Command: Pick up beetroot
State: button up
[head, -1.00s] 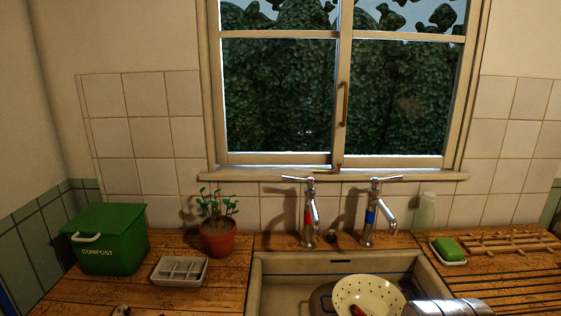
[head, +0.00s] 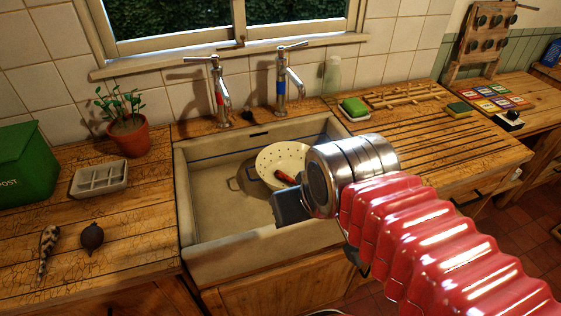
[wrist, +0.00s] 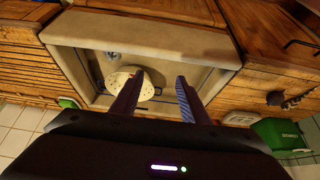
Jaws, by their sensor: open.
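The beetroot (head: 92,236) is a dark, round root with a short stub on top. It lies on the wooden counter left of the sink. In the wrist view a dark round shape at the right (wrist: 275,98) appears to be the beetroot. My gripper (wrist: 158,78) is open and empty, its two fingers apart above the sink. In the head view my gripper (head: 291,207) is over the sink's right part, well to the right of the beetroot. Its fingers are partly hidden there by the wrist.
A speckled, elongated object (head: 48,242) lies just left of the beetroot. Behind are a grey compartment tray (head: 99,181), a potted plant (head: 129,137) and a green compost bin (head: 25,165). The sink (head: 215,220) holds a cream colander (head: 270,158) with a reddish item. Two taps stand behind.

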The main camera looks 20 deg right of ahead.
aim_at(92, 236)
jog(key=u, duration=0.25)
jog(key=k, duration=0.65)
jog(key=u, duration=0.55)
jog(key=k, duration=0.7)
jog(key=u, duration=0.5)
jog(key=i, duration=1.45)
jog(key=z, duration=0.2)
